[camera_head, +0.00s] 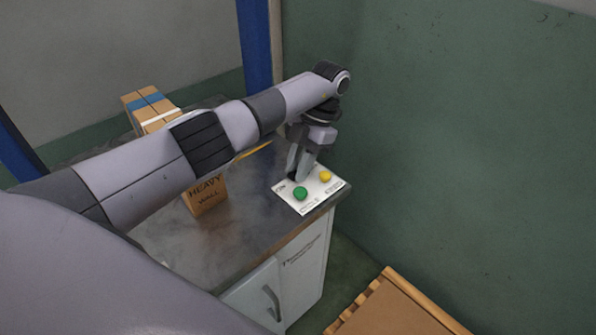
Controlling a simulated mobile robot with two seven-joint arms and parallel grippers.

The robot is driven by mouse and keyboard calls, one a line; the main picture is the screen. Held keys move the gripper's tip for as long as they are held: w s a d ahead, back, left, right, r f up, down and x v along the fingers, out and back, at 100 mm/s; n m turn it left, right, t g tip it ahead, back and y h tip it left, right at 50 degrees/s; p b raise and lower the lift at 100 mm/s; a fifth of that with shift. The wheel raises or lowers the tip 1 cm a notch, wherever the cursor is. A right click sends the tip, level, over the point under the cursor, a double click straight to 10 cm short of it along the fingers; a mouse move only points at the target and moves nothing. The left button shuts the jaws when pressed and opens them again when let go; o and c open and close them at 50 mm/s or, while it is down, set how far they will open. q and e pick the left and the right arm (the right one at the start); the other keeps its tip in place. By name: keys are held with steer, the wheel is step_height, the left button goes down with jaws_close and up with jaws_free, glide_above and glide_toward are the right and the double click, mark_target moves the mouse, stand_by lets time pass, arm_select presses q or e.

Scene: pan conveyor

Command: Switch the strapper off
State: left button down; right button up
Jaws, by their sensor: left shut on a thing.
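The white control panel (313,204) lies on the right end of the grey metal counter. It carries a green button (300,193) and a yellow button (325,176). My left gripper (295,175) points down at the panel's far left corner, beside the green button. Its fingers are shut on a small dark switch there, which they mostly hide. I cannot tell which way the switch is turned. My right gripper is not in view.
The counter (240,235) has a cardboard box (205,198) marked "HEAVY" and "WALL" under my left arm. Another box with blue tape (147,103) stands behind. A green wall (460,140) rises at right. A wooden slatted thing (390,307) is at lower right.

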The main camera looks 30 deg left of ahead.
arm_select(q)
steer(key=c, duration=1.1)
jaws_free()
steer(key=shift+o, duration=0.7)
steer(key=v, duration=0.4)
steer(key=shift+w+d+r, duration=0.1)
steer(key=shift+w+r, duration=0.1)
steer(key=shift+r, duration=0.1)
steer(key=shift+w+d+r+b, duration=0.15)
steer(key=shift+w+r+b, duration=0.15)
steer(key=shift+r+b, duration=0.4)
steer(key=shift+w+r, duration=0.15)
steer(key=shift+r, duration=0.3)
